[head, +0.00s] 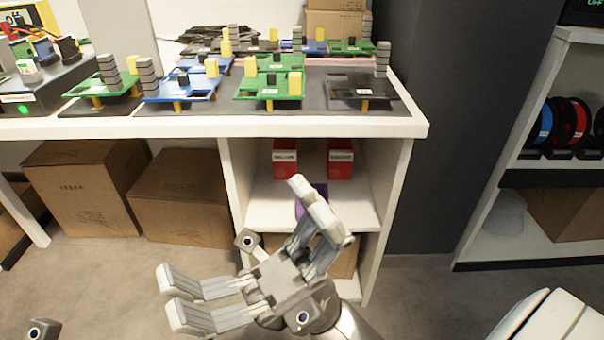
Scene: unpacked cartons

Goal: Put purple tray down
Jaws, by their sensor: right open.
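A purple object (321,188), likely the purple tray, stands on the middle shelf under the white table. My right gripper's finger hides most of it, so its shape and tilt are unclear. My right gripper (235,245) is in front of the shelf unit, its fingers spread wide, with nothing between them. One finger crosses in front of the purple object; I cannot tell whether they touch. Only a small grey joint, seemingly of my left gripper, shows at the bottom left corner; its fingers are out of view.
Two red boxes (285,160) (340,160) stand at the back of the middle shelf (270,212). The white tabletop (300,125) holds several circuit boards (270,84). Cardboard boxes (180,200) stand below left. A right-hand rack holds spools (572,122). Floor right of the unit is clear.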

